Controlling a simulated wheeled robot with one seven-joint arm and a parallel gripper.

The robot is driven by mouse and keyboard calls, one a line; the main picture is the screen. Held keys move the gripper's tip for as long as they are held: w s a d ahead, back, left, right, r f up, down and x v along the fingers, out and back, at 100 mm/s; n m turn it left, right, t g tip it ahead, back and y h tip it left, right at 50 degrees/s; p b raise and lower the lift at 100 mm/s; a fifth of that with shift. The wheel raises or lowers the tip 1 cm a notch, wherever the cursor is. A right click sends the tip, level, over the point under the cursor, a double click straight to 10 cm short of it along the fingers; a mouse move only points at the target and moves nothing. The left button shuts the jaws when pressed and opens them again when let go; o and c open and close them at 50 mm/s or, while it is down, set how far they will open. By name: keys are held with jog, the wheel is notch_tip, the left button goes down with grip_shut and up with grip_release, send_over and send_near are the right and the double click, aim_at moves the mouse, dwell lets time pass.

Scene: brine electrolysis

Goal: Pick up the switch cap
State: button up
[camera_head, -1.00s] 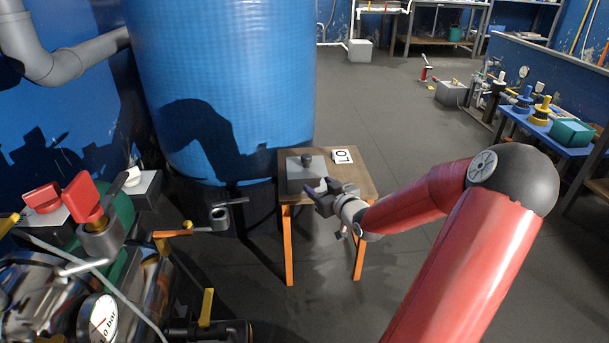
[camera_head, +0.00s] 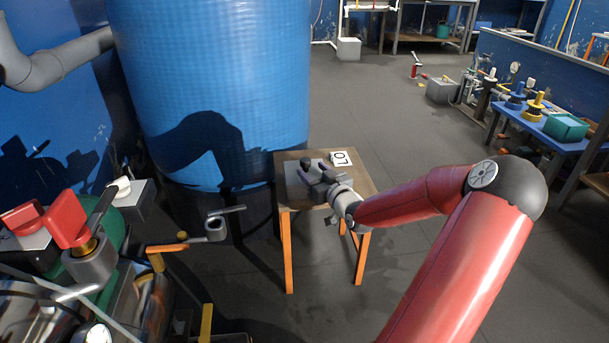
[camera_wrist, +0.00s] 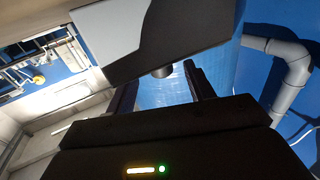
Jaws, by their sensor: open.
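The switch cap looks to be the small dark round knob (camera_head: 307,162) on top of a grey box (camera_head: 292,174) on the small wooden table. In the wrist view, where the scene appears turned over, the knob (camera_wrist: 162,72) sticks out from the box (camera_wrist: 190,35). My gripper (camera_head: 316,170) is open at the box, with its fingers close to the knob and partly covering the box. In the wrist view the knob appears between the two fingers of my gripper (camera_wrist: 160,80). I cannot tell whether either finger touches it.
The wooden table (camera_head: 359,182) has orange legs and carries a white "LO" label block (camera_head: 341,158) behind my gripper. A large blue tank (camera_head: 215,80) stands close behind the table. Pipework with red valve handles (camera_head: 67,218) is at the left.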

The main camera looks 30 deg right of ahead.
aim_at(308, 164)
jog(key=w, duration=0.5)
jog(key=shift+d+r, duration=0.1)
jog(key=shift+r, duration=0.05)
jog(key=shift+s, duration=0.1)
grip_shut()
jog(key=shift+r, duration=0.1)
notch_tip(308, 164, up, 20)
jog(key=p, duration=0.4)
